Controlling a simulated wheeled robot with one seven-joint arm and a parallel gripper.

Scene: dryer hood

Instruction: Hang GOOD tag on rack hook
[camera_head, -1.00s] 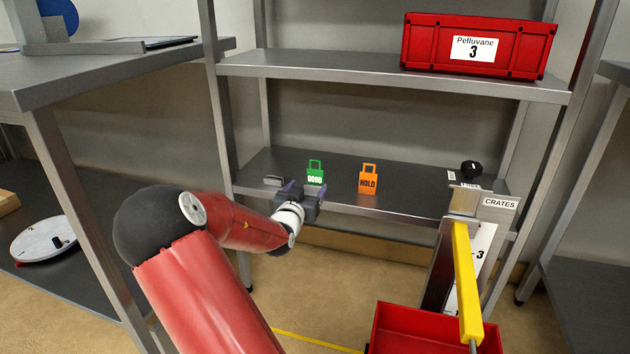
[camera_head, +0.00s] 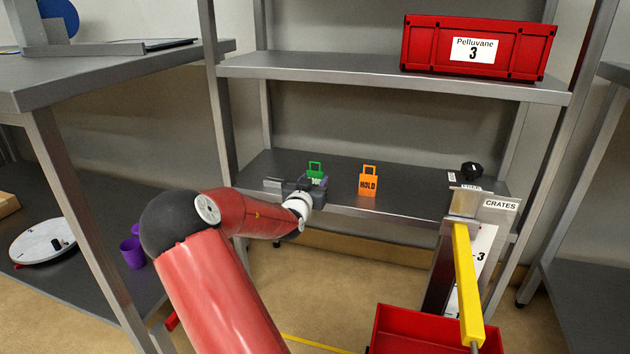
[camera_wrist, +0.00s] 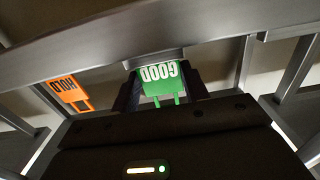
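The green GOOD tag (camera_head: 315,168) stands on the lower shelf of the steel rack, its handle loop up. My gripper (camera_head: 314,183) is in front of it and hides most of its face. In the wrist view the GOOD tag (camera_wrist: 160,77) appears upside down between my two fingers (camera_wrist: 163,88). The fingers are apart, one at each side of the tag; whether they touch it is not clear. The orange HOLD tag (camera_head: 368,182) stands to the right on the same shelf, and also shows in the wrist view (camera_wrist: 69,91). I cannot make out a rack hook.
A red Pelluvane 3 crate (camera_head: 478,48) sits on the upper shelf (camera_head: 330,75). A post with a CRATES sign (camera_head: 499,204) and a yellow bar (camera_head: 467,280) stands right, by a red bin (camera_head: 405,335). A steel table (camera_head: 110,75) stands left. The shelf between HOLD and the post is clear.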

